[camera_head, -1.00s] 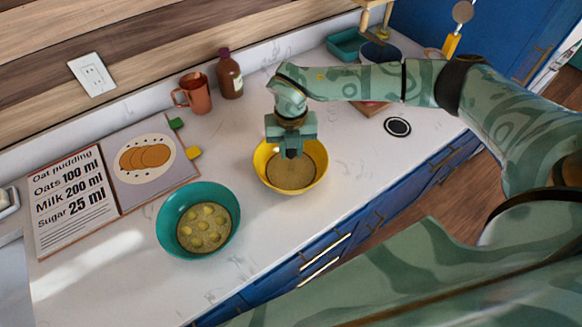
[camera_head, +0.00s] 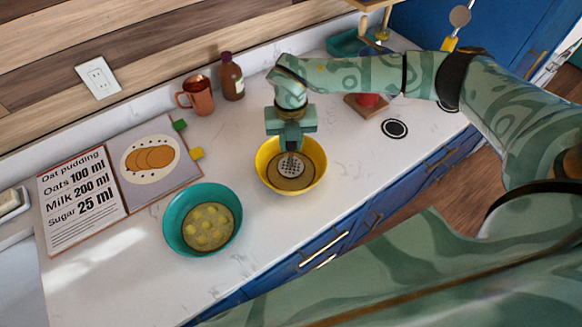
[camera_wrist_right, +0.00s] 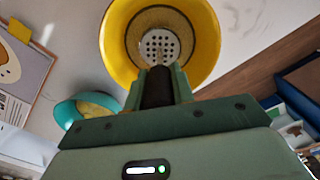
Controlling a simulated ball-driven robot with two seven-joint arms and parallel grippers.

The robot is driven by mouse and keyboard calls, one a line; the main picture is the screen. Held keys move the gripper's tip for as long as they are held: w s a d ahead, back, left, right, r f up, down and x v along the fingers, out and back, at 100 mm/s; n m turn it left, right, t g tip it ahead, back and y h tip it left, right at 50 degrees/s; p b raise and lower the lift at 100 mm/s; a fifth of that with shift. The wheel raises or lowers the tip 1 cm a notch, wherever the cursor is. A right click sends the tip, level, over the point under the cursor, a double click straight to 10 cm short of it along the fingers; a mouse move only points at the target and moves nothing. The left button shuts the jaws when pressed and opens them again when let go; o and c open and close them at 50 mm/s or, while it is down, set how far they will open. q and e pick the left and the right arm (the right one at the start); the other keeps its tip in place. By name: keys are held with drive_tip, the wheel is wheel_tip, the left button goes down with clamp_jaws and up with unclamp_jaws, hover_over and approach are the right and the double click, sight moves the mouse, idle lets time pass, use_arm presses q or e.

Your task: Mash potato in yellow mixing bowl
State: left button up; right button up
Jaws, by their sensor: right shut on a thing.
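The yellow mixing bowl (camera_head: 318,150) stands on the white counter, with a flat brownish-yellow mass in its bottom. My right gripper (camera_head: 291,146) is above the bowl, shut on the handle of a potato masher (camera_head: 292,168). The masher's round perforated head is inside the bowl, over the mass; I cannot tell whether it touches it. The wrist view also shows the masher head (camera_wrist_right: 159,46) within the yellow bowl (camera_wrist_right: 205,40) and the gripper (camera_wrist_right: 158,85) around the dark handle. My left gripper is not in view.
A teal bowl (camera_head: 175,208) with several yellow lumps stands to the left. Behind are an open recipe book (camera_head: 78,205), a copper mug (camera_head: 198,95) and a brown bottle (camera_head: 231,78). A black-and-white round disc (camera_head: 394,128) lies to the right. The counter between the bowls is clear.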

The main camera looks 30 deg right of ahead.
wheel_tip(320, 180, up, 7)
drive_tip(key=p, duration=0.6)
drive_tip(key=shift+r, duration=0.15)
drive_tip(key=shift+w, duration=0.1)
idle(0.4)
